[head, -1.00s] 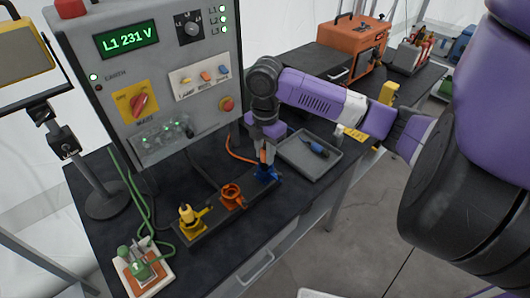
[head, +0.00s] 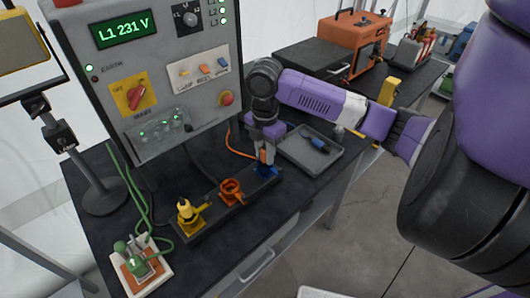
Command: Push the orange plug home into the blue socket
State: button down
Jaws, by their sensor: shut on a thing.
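My gripper (head: 265,152) points down over the far right end of the dark socket strip and is shut on the orange plug (head: 263,157). Only a little of the plug shows between the fingers. An orange cable (head: 239,153) runs left from it. The blue socket (head: 267,172) is right under the fingers and partly hidden by them. The plug is at the socket's mouth; how deep it sits I cannot tell.
On the same strip are an open orange socket (head: 232,190) and a yellow socket with a yellow plug (head: 187,212). A grey tray with a blue-handled tool (head: 319,143) lies to the right. A grey control panel (head: 150,70) rises behind. A green-wired box (head: 139,262) is front left.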

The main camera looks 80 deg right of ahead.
jog(key=c, duration=1.1)
grip_release()
jog(key=shift+o, duration=0.2)
notch_tip(320, 180, up, 8)
jog(key=shift+f+b, duration=0.1)
jog(key=shift+b, duration=0.3)
